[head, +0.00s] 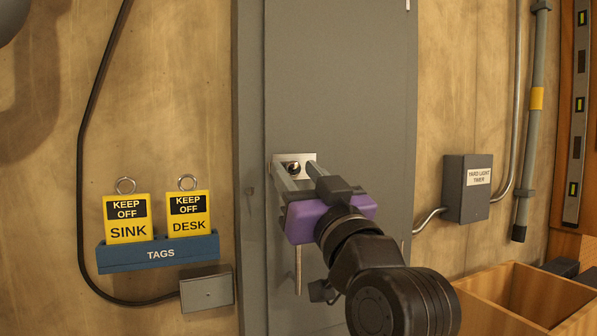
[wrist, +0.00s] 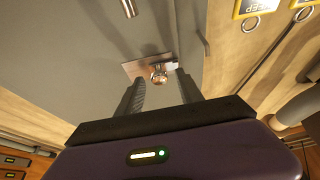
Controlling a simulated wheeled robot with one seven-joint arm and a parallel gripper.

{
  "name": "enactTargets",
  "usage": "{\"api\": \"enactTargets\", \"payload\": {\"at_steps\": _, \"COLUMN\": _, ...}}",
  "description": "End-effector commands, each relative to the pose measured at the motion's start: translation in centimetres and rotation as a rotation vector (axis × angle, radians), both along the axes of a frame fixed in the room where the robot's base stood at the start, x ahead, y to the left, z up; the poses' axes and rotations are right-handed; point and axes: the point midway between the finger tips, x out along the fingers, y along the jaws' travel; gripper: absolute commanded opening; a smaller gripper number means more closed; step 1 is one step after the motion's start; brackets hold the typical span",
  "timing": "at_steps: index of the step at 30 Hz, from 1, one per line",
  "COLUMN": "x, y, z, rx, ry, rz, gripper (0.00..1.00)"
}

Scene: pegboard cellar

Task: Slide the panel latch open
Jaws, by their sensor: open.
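The grey panel (head: 340,90) stands upright in its frame, flat and closed-looking. Its latch is a small bright metal plate (head: 308,158) with a round knob (head: 292,168) near the panel's left edge. In the wrist view the plate (wrist: 134,68) and the shiny copper-toned knob (wrist: 159,74) show just beyond my fingertips. My gripper (head: 297,169) is purple-bodied and open, its two fingers pointing at the latch. In the wrist view the knob lies between the lines of the fingers of my gripper (wrist: 160,78). I cannot tell whether either finger touches it. My gripper hides part of the panel below the latch.
A blue tag holder (head: 158,252) with two yellow tags (head: 128,218) hangs left of the panel. A grey box (head: 207,289) and black cable sit below it. A thin vertical bar (head: 298,270) shows below my gripper.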

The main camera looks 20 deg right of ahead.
Motion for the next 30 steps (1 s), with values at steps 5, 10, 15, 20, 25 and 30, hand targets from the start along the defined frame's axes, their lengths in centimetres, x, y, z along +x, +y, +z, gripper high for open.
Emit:
{"api": "enactTargets", "payload": {"at_steps": 5, "x": -0.01, "y": -0.01, "z": -0.02, "rx": 0.000, "ry": 0.000, "rz": 0.000, "gripper": 0.40}}
{"api": "enactTargets", "payload": {"at_steps": 10, "x": -0.02, "y": -0.01, "z": -0.02, "rx": 0.000, "ry": 0.000, "rz": 0.000, "gripper": 0.06}}
{"api": "enactTargets", "payload": {"at_steps": 15, "x": -0.03, "y": -0.01, "z": -0.02, "rx": 0.000, "ry": 0.000, "rz": 0.000, "gripper": 0.00}}
{"api": "enactTargets", "payload": {"at_steps": 20, "x": -0.04, "y": -0.01, "z": -0.02, "rx": 0.000, "ry": 0.000, "rz": 0.000, "gripper": 0.00}}
{"api": "enactTargets", "payload": {"at_steps": 25, "x": -0.03, "y": -0.01, "z": -0.02, "rx": 0.000, "ry": 0.000, "rz": 0.000, "gripper": 0.00}}
{"api": "enactTargets", "payload": {"at_steps": 30, "x": -0.03, "y": -0.01, "z": -0.02, "rx": 0.000, "ry": 0.000, "rz": 0.000, "gripper": 0.00}}
